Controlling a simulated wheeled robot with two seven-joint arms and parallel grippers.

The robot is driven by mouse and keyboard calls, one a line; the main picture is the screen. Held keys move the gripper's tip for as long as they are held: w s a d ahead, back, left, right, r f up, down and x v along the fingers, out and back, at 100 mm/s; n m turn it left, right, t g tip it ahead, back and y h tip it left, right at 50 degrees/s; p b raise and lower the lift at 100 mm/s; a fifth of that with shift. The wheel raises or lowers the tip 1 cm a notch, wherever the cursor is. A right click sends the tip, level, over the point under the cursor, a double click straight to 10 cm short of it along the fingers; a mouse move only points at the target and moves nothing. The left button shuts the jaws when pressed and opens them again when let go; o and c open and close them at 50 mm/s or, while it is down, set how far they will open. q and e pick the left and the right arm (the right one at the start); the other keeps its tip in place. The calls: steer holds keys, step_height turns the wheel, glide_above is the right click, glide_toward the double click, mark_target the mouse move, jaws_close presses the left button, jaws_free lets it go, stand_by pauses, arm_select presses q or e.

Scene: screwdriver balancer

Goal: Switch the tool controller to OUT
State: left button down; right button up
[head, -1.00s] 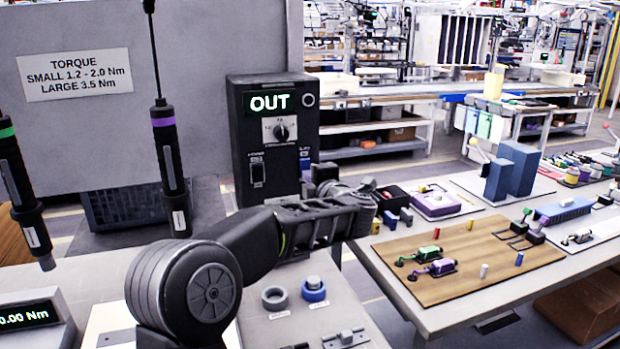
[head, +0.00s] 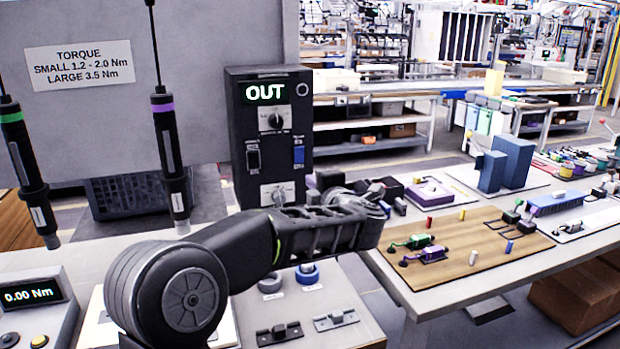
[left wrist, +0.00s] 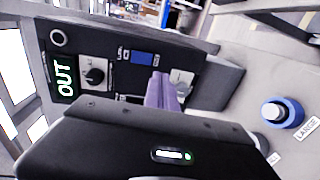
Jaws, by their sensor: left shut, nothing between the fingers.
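The tool controller (head: 240,130) is a dark upright box at centre in the head view. Its lit display (head: 265,92) reads OUT, and reads OUT in the left wrist view (left wrist: 64,76) too. Below it are an upper knob (head: 276,118), a black rocker switch (head: 253,156), a blue switch (head: 298,155) and a lower knob (head: 279,194). My left gripper (left wrist: 166,88) is shut and empty, its purplish fingers in front of the controller's lower part, close to the lower knob. Contact cannot be told. In the head view its fingertips are not clear. My right gripper is not in view.
Two hanging screwdrivers, one purple-banded (head: 170,150) and one green-banded (head: 27,170), are left of the controller. A torque meter (head: 35,305) reads 0.00 Nm. A blue ring holder (head: 307,274) sits in front. A side table (head: 470,285) with a wooden board stands right.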

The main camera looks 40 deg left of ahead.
arm_select(q)
steer(key=v, duration=0.2)
steer(key=f+v, duration=0.1)
steer(key=v, duration=0.2)
steer(key=shift+s+d, duration=0.1)
steer(key=shift+d, duration=0.25)
steer(key=shift+f, duration=0.1)
